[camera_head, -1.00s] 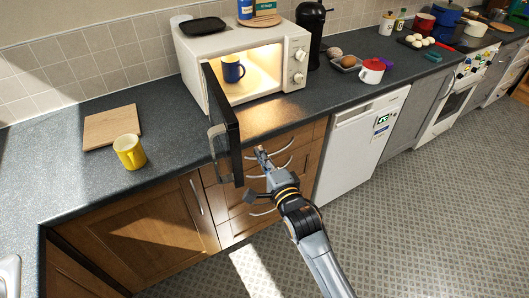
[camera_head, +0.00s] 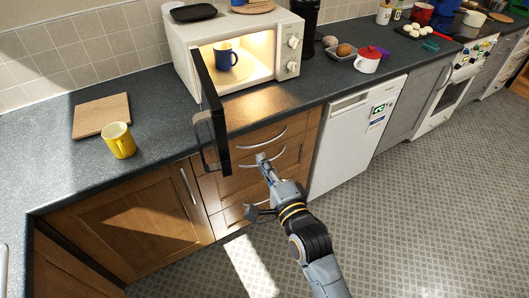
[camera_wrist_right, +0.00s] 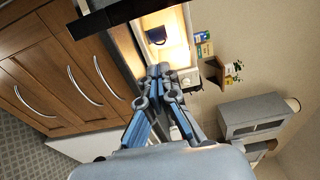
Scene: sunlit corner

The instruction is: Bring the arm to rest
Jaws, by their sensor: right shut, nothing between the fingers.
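My right gripper (camera_head: 262,160) is in front of the wooden drawers, below the counter edge, to the right of the open microwave door. It is shut and holds nothing. In the right wrist view its fingertips (camera_wrist_right: 159,72) are together, with the lit microwave behind them. The white microwave (camera_head: 180,48) stands on the counter with its dark door (camera_head: 211,115) swung open toward me. A blue mug (camera_head: 226,58) is inside it, and it also shows in the right wrist view (camera_wrist_right: 156,36). My left gripper is not in view.
A yellow mug (camera_head: 119,141) and a wooden board (camera_head: 101,115) are on the counter at left. The tiled floor (camera_head: 440,220) at right is clear.

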